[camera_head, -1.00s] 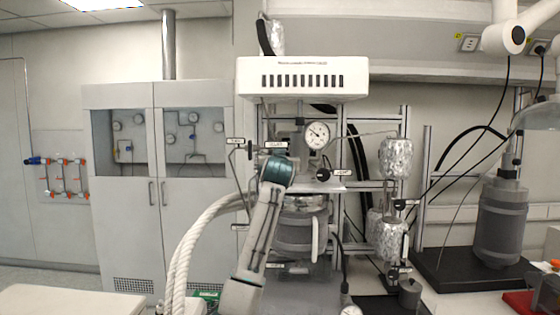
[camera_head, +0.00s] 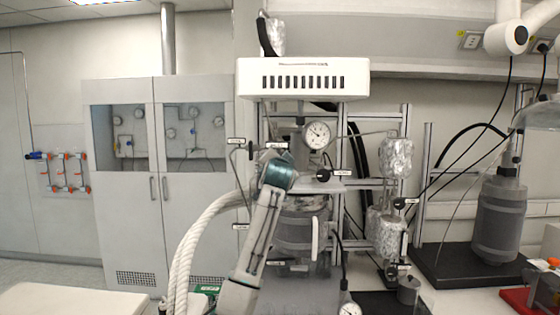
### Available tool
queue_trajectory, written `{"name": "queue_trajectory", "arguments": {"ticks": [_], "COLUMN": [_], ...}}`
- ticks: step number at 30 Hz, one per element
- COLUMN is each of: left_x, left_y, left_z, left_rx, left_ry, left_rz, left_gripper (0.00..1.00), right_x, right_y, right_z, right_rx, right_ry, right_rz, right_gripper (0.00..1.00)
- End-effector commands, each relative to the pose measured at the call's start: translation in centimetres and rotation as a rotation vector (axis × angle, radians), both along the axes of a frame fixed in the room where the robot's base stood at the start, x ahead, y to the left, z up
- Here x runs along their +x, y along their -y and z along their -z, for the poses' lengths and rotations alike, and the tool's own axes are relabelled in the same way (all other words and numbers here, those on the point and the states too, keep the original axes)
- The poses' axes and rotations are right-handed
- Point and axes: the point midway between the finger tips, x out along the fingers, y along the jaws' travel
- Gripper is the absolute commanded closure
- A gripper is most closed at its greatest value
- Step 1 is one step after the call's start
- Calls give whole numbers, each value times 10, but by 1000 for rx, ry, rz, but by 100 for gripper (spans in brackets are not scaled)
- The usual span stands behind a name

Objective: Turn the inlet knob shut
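The reactor stand holds a round pressure gauge (camera_head: 316,136) and several small black knobs with white labels too small to read. One black knob (camera_head: 323,175) is just right of my arm's wrist. Another black knob (camera_head: 250,150) is at the upper left of the wrist. A third black knob (camera_head: 399,203) is at the right of the stand. I cannot tell which is the inlet knob. My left arm reaches up from the bottom, its teal wrist in front of the reactor. The wrist hides the gripper's fingers and whatever they touch. My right gripper is out of view.
A white vented box (camera_head: 303,78) hangs above the gauge. A thick white braided hose (camera_head: 190,245) curves left of my arm. Foil-wrapped cylinders (camera_head: 396,158) stand right of the reactor (camera_head: 303,232). A grey vessel (camera_head: 500,222) on a black base is farther right.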

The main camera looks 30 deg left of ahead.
Motion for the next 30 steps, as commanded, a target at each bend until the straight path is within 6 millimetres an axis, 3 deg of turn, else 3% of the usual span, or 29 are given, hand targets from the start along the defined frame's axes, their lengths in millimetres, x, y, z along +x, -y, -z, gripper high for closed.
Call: {"name": "queue_trajectory", "arguments": {"ticks": [17, 18, 20, 30], "left_x": [0, 0, 0, -2], "left_y": [0, 0, 0, 1], "left_z": [2, 2, 2, 2], "left_rx": [23, 23, 23, 23], "left_ry": [-19, -19, -18, -14], "left_rz": [0, 0, -1, 0], "left_gripper": [83, 53, 41, 39], "right_x": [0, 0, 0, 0], "right_y": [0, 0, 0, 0], "right_z": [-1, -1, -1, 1], "right_rx": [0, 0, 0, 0], "right_ry": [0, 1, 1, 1], "right_rz": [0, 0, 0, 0], "right_gripper": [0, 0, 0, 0]}}
